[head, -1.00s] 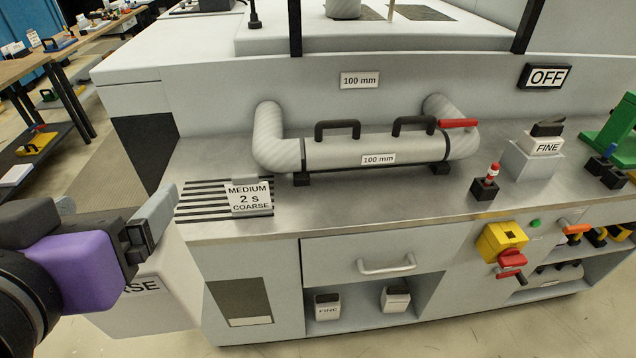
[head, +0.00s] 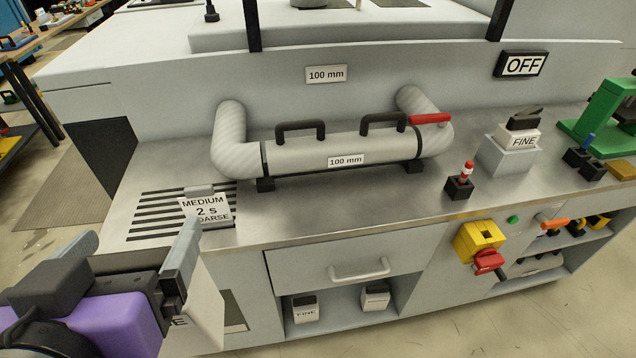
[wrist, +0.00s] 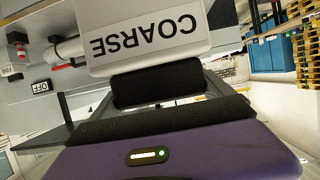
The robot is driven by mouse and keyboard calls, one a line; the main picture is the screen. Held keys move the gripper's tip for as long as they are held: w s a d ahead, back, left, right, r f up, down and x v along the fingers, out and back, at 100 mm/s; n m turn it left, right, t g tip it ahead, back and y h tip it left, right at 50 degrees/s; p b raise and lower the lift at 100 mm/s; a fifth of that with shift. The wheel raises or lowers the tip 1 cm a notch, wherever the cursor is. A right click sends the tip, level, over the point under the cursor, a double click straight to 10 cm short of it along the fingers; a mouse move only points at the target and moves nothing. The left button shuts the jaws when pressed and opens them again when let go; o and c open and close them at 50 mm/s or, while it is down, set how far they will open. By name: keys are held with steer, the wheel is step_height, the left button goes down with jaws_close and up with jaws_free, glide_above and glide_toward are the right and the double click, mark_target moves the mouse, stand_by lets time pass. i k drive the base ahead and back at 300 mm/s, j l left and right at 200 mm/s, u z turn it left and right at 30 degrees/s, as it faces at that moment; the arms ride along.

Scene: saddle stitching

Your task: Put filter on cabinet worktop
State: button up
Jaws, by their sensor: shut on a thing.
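My gripper (head: 132,258) is at the lower left of the head view, in front of the worktop's left end. It is shut on the black handle (wrist: 155,86) of a white filter (wrist: 140,35) marked COARSE, which reads upside down in the wrist view. In the head view only part of this filter (head: 207,308) shows, below the right finger and in front of the cabinet, apart from the worktop. The cabinet worktop (head: 330,215) is a grey metal surface. A striped vent with a sign "MEDIUM 2 s COARSE" (head: 207,208) is at its left end.
A pipe (head: 340,150) with two black handles and a red lever lies along the back of the worktop. A FINE filter (head: 520,132) sits on a grey block at right. A red-topped switch (head: 460,183) stands nearby. The front middle of the worktop is clear.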

mark_target(362, 201)
steer(key=i+l, duration=1.35)
steer(key=i, duration=0.1)
